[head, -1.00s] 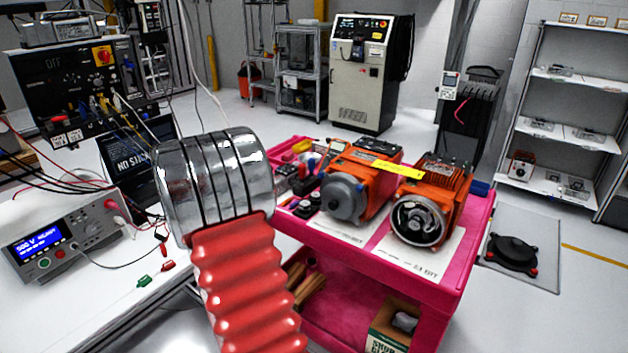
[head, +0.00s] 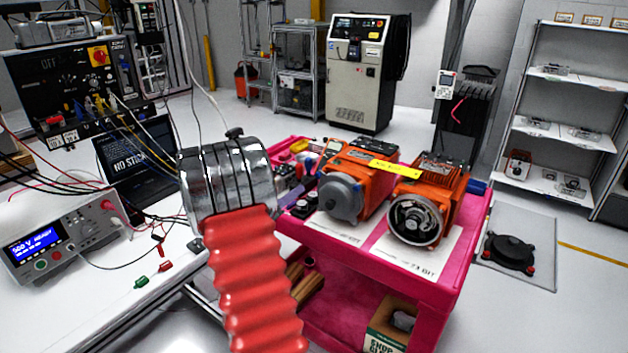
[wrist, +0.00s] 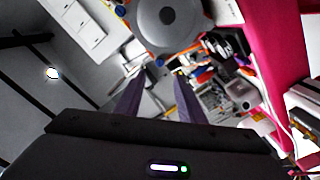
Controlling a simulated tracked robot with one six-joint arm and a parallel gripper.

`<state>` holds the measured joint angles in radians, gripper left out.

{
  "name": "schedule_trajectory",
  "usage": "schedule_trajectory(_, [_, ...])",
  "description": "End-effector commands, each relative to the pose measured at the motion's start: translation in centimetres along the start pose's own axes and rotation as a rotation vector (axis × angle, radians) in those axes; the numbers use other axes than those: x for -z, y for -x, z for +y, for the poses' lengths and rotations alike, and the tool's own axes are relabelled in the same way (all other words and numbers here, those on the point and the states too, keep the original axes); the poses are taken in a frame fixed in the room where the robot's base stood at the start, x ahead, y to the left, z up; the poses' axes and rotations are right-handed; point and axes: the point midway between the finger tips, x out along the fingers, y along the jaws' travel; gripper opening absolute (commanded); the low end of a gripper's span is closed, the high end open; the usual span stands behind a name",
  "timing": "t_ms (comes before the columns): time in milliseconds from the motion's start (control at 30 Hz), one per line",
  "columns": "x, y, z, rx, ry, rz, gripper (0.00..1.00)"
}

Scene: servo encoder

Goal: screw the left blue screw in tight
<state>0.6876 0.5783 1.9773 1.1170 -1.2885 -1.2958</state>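The grey round encoder cover (head: 343,197) sits on the front of the left orange motor (head: 370,170) on the pink cart. In the wrist view the cover (wrist: 165,22) fills the top middle. How deep the screws sit cannot be told. My gripper (wrist: 158,76) is open and empty, its two dark purplish fingers apart and pointing toward the cover's lower edge. In the head view the gripper is mostly hidden behind my arm; a purplish finger shows left of the motor.
A second orange motor (head: 428,205) with a dark round front stands to the right. Small tools crowd the left end of the pink cart (head: 400,275). A white bench with a power supply (head: 60,240) and cables is at left. Open floor lies behind the cart.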

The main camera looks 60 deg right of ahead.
Motion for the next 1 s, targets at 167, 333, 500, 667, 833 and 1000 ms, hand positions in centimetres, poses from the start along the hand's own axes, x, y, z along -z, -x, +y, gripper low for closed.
schedule_trajectory(167, [-0.2, -2.9, 0.0, -0.002, 0.0, -0.003, 0.36])
schedule_trajectory(333, [-0.1, -5.5, 0.0, -0.001, -0.001, -0.002, 0.36])
schedule_trajectory(500, [-0.1, -8.1, 0.0, -0.001, 0.0, -0.001, 0.36])
schedule_trajectory(667, [0.0, -10.2, 0.0, 0.0, 0.0, 0.0, 0.36])
schedule_trajectory(833, [-0.1, -11.3, -0.1, 0.001, 0.0, -0.001, 0.36])
schedule_trajectory(1000, [0.0, -11.4, -0.1, 0.002, 0.0, 0.0, 0.36])
